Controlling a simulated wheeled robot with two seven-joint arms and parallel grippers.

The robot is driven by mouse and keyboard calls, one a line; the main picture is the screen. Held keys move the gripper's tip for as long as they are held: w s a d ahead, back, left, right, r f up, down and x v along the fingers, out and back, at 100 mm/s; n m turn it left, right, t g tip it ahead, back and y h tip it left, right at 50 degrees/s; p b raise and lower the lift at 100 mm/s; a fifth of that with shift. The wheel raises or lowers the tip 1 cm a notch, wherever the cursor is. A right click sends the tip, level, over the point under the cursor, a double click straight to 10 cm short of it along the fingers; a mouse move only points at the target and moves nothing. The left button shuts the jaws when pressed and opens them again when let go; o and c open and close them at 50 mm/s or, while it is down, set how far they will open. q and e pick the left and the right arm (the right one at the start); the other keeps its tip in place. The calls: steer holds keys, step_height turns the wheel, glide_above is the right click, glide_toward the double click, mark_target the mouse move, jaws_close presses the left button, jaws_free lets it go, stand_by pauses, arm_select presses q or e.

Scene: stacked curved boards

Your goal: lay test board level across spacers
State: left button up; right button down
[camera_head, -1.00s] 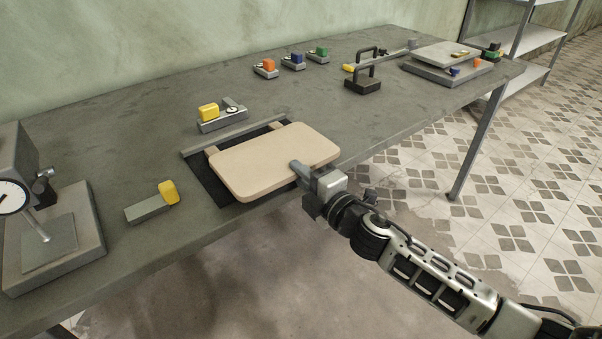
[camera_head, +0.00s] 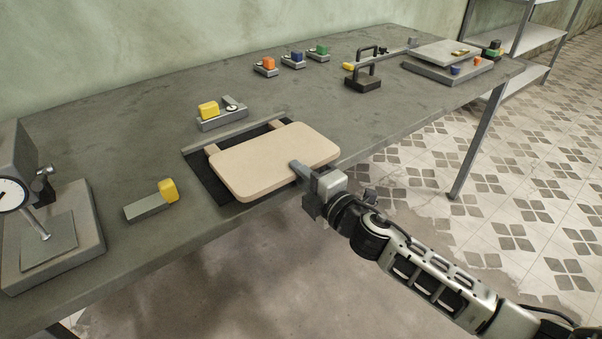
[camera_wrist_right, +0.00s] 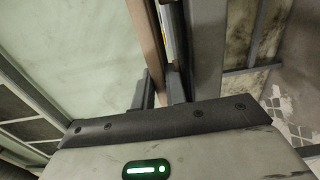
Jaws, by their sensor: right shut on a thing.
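The test board (camera_head: 265,163) is a pale tan slab with rounded corners in the head view. It lies over a black mat (camera_head: 207,178) at the table's front edge, and its front right part reaches the edge. Ends of wooden spacers (camera_head: 211,149) show behind the board; the rest of them is hidden under it. Whether the board touches them all I cannot tell. My right gripper (camera_head: 303,171) is shut on the board's front right edge. In the right wrist view the board (camera_wrist_right: 148,45) shows edge-on between the fingers (camera_wrist_right: 163,95). My left gripper is out of view.
A grey block with a yellow end (camera_head: 150,207) and a dial gauge stand (camera_head: 60,235) are on the left. A yellow-topped gauge block (camera_head: 221,115) sits behind the mat. Small coloured blocks (camera_head: 293,61), a black handled weight (camera_head: 363,83) and a stacked plate (camera_head: 447,68) stand farther back.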

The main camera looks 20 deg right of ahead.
steer(key=shift+f+b, duration=0.3)
steer(key=shift+f, duration=0.05)
steer(key=c, duration=1.5)
jaws_free()
steer(key=shift+f, duration=0.15)
steer(key=v, duration=0.6)
steer(key=o, duration=0.6)
steer(key=shift+f, duration=0.1)
steer(key=shift+c, duration=0.2)
